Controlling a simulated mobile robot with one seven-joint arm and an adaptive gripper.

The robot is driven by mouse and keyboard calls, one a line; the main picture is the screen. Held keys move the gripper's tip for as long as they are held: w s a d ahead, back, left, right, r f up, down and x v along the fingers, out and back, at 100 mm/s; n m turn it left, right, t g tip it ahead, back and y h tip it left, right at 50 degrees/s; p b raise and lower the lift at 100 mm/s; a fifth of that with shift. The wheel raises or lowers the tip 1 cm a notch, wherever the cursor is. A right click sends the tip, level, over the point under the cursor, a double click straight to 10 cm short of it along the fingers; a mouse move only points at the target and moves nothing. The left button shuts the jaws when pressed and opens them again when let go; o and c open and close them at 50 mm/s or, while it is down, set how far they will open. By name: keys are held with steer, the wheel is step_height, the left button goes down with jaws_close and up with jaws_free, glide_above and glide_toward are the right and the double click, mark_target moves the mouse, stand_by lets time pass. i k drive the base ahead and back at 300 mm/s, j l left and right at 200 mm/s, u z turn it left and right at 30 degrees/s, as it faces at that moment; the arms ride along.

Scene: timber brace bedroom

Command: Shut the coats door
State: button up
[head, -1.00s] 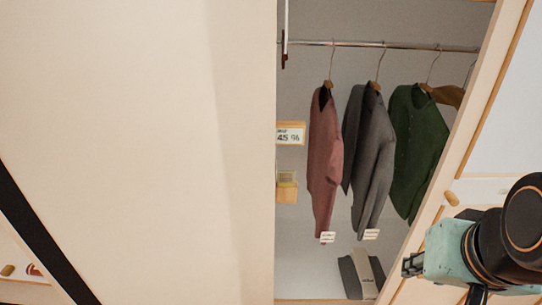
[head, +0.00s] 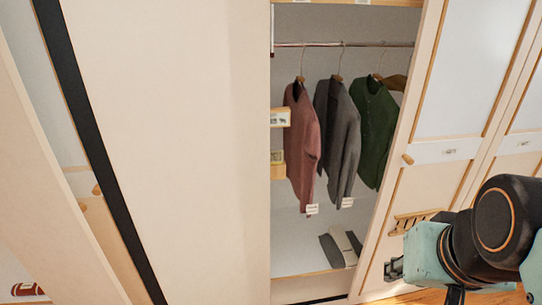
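The coats compartment (head: 340,110) stands open in the middle of the head view. A pink, a grey and a green jacket hang inside. A large plain cream panel (head: 170,140) borders the opening on the left; I cannot tell for sure whether it is the open coats door. A panelled door (head: 455,75) with a wooden knob (head: 407,159) and a small label stands right of the opening. My gripper (head: 393,269) is at the lower right, in front of the lower part of that right side, apart from the cream panel. Its small dark fingers do not show whether they are open.
A hanging rail (head: 350,44) crosses the compartment, and folded cloth (head: 340,247) lies at its bottom. A wooden slatted piece (head: 415,221) is beside my arm. A dark upright strip (head: 95,140) runs left of the cream panel. Wooden floor (head: 410,297) shows at the bottom right.

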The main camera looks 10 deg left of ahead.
mark_target(168, 100)
steer(key=k+j+z, duration=0.2)
steer(key=k+j, duration=0.35)
steer(key=j, duration=0.2)
steer(key=k+j+z, duration=0.15)
steer(key=j, duration=0.4)
steer(key=k+j+z, duration=0.1)
steer(key=j, duration=0.3)
steer(key=k+j+z, duration=0.15)
steer(key=j, duration=0.2)
steer(key=j+z, duration=0.15)
steer(key=j, duration=1.15)
steer(key=k+j, duration=0.3)
steer(key=k, duration=0.15)
steer(key=k+j, duration=0.3)
steer(key=i+z, duration=0.25)
steer(key=i, duration=0.4)
